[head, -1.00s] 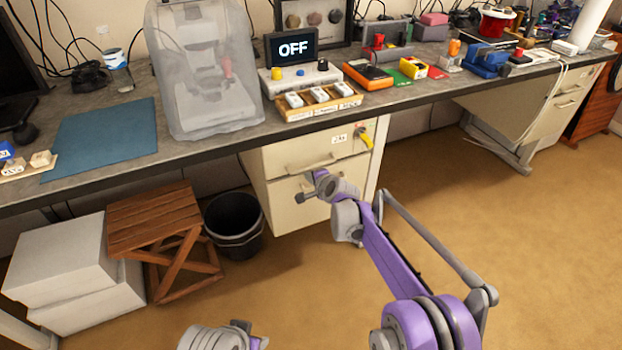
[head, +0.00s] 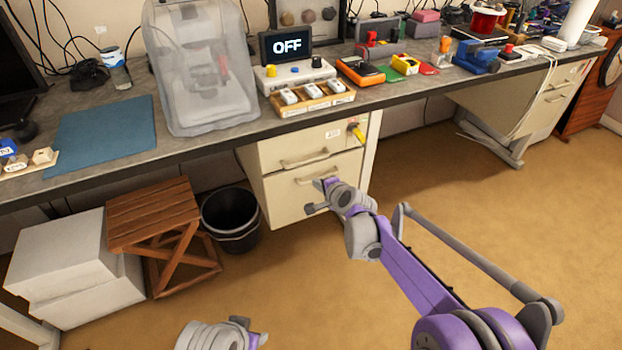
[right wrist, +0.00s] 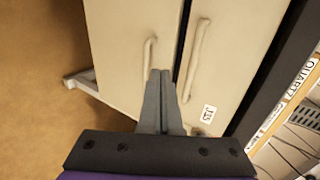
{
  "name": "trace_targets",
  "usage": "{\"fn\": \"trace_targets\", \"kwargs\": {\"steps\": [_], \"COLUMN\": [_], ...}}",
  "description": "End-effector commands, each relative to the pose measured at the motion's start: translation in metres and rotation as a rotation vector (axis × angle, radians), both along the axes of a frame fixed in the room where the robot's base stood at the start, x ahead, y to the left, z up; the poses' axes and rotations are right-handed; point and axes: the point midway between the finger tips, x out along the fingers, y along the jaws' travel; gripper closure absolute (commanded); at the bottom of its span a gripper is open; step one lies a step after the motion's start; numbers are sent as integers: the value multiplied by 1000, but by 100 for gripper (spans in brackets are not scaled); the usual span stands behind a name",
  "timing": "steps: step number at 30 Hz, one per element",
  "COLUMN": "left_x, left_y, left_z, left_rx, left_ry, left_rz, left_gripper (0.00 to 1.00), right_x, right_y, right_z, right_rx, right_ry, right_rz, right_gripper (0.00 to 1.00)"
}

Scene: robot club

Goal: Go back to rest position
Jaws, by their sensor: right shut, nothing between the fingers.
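My right gripper (head: 318,196) is in front of the cream drawer cabinet (head: 306,150) under the workbench. In the right wrist view its two fingers (right wrist: 159,80) are together with nothing between them, and they point at the cabinet front between the two drawer handles. Whether the fingers touch the cabinet cannot be told. Both drawers look closed, and a yellow object hangs at the upper drawer's lock. A grey and purple part of my left arm (head: 215,336) shows at the bottom edge of the head view; the left gripper's fingers do not show.
The workbench (head: 200,148) runs across above, with a covered machine (head: 195,70), a display reading OFF (head: 287,46) and a switch tray (head: 312,100) on it. A black bin (head: 230,215), a wooden stool (head: 152,218) and white boxes (head: 66,255) stand below left. The carpet at right is clear.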

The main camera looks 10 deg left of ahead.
Motion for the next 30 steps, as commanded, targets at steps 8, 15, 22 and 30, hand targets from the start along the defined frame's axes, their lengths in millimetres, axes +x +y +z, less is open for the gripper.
{"fn": "trace_targets", "kwargs": {"steps": [8, 15, 22, 30], "left_x": [-1, -1, -1, -1], "left_y": [0, 0, 0, 0], "left_z": [6, 6, 6, 6], "left_rx": [0, 0, 0, 0], "left_ry": [-2, -2, -2, -2], "left_rz": [0, 0, 0, 0], "left_gripper": [50, 50, 50, 50], "right_x": [-20, -27, -91, -214], "right_y": [-15, -23, -86, -177], "right_z": [14, 18, 41, 44], "right_rx": [0, -25, -258, -620], "right_ry": [0, -3, -22, -4], "right_rz": [-1, 10, 112, 300], "right_gripper": [100, 100, 100, 100]}}
